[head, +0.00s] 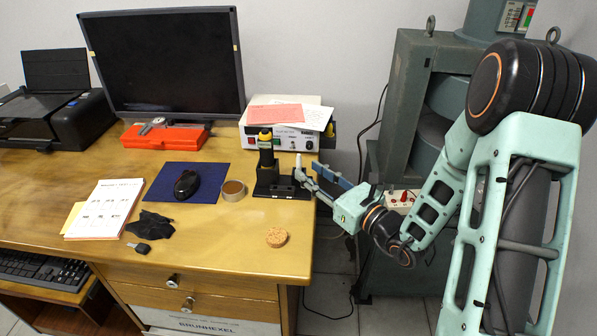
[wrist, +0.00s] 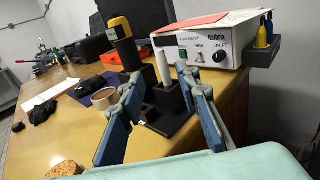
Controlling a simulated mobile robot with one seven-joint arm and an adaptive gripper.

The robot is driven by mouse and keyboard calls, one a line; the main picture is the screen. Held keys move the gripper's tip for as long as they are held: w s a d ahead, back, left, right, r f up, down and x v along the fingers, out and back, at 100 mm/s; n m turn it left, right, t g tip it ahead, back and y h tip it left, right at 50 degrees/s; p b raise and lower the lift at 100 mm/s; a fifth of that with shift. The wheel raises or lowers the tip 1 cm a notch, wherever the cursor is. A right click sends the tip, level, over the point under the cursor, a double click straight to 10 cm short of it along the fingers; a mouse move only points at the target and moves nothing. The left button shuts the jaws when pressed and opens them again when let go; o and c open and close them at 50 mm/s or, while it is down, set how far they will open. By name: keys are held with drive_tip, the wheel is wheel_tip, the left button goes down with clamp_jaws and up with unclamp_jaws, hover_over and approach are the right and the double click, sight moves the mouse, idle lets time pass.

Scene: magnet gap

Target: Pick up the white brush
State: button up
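The white brush (head: 298,162) looks like a pale upright rod in a black stand (head: 282,190) at the right end of the desk. It also shows in the wrist view (wrist: 163,68), its lower end hidden in a black block. A yellow-topped black device (wrist: 123,45) stands upright on its left. My gripper (head: 322,180) is at the desk's right edge, close to the stand. In the wrist view, my gripper (wrist: 163,112) is open, its blue-padded fingers apart with nothing between them. The brush appears beyond, between the fingers; I see no clear contact.
A white instrument box (head: 290,128) with papers on top stands behind the stand. A grey-green machine (head: 405,100) stands right of the desk.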

sight(299, 162)
drive_tip(key=b+x, duration=0.1)
drive_tip(key=x, duration=0.4)
drive_tip(key=shift+w+a, duration=0.1)
drive_tip(key=shift+w, duration=0.35)
clamp_jaws()
